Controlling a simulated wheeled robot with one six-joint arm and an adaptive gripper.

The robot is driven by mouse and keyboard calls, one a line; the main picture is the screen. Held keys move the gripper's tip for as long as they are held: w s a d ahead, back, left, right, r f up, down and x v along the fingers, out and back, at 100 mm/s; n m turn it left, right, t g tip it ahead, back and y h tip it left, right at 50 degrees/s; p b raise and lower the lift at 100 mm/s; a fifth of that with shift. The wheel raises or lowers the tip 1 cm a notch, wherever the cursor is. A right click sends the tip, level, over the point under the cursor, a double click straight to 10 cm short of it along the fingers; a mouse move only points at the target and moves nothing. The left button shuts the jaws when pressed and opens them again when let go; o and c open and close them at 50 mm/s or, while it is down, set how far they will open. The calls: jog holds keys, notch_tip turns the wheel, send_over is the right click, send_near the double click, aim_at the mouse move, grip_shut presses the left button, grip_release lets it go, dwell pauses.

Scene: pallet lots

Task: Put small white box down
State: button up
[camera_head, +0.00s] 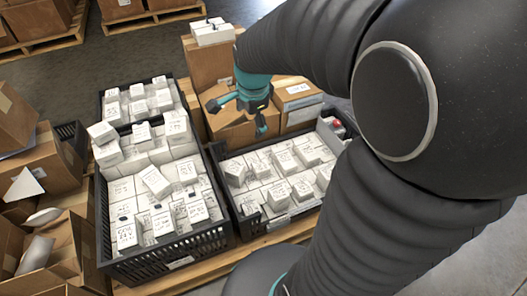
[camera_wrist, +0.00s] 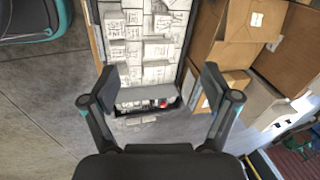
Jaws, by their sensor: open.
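My gripper (camera_head: 243,112) is open, with nothing held between its fingers. In the head view it hangs over the back edge of the right black crate (camera_head: 236,221), near brown cartons. In the wrist view my gripper (camera_wrist: 160,82) has its two fingers spread wide, with a crate of white boxes beyond them. Small white boxes (camera_head: 281,161) fill the right crate in rows, some on top of others. More white boxes (camera_head: 156,182) are stacked in the left black crate (camera_head: 165,262), some tilted. I cannot tell which box is the task's.
Brown cartons (camera_head: 295,104) stand behind the right crate, one topped by white boxes (camera_head: 211,32). A red object (camera_head: 337,125) sits at the right crate's far right end. Open cartons (camera_head: 50,245) are at the left. Grey floor (camera_wrist: 45,110) is clear in the wrist view.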

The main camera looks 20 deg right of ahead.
jog(key=s+a+r+n+t, duration=0.1)
jog(key=s+a+r+n, duration=0.1)
jog(key=s+n, duration=0.6)
jog(key=s+a+r+n+t, duration=0.1)
jog(key=s+r+n, duration=0.3)
jog(key=s+n, duration=0.4)
jog(key=shift+s+a+r+t, duration=0.3)
jog(key=shift+s+a+r, duration=0.1)
jog(key=shift+s+a, duration=0.15)
